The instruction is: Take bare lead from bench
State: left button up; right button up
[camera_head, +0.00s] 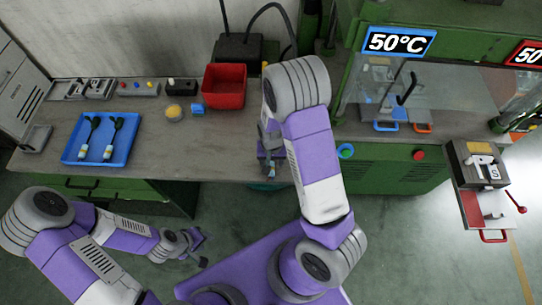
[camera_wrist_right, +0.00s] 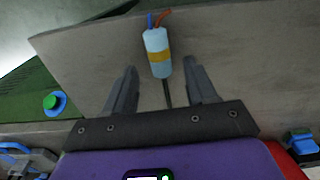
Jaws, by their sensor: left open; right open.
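The bare lead (camera_wrist_right: 157,52) lies on the bench in the right wrist view. It has a pale body with a yellow band, blue and red wire ends at the far side, and a dark cable running back between my fingers. My right gripper (camera_wrist_right: 162,90) is open, its fingers on either side of the cable and short of the body, not closed on it. My left gripper (camera_head: 198,248) is open and empty, low in front of the bench.
A blue tray (camera_head: 75,150) with two plugged leads is on the bench's left. A green press (camera_head: 390,160) reading 50°C is right of the bench.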

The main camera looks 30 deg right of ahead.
notch_tip(320, 180, down, 2)
jog(key=shift+w+f, duration=0.1)
grip_shut()
dwell(0.4)
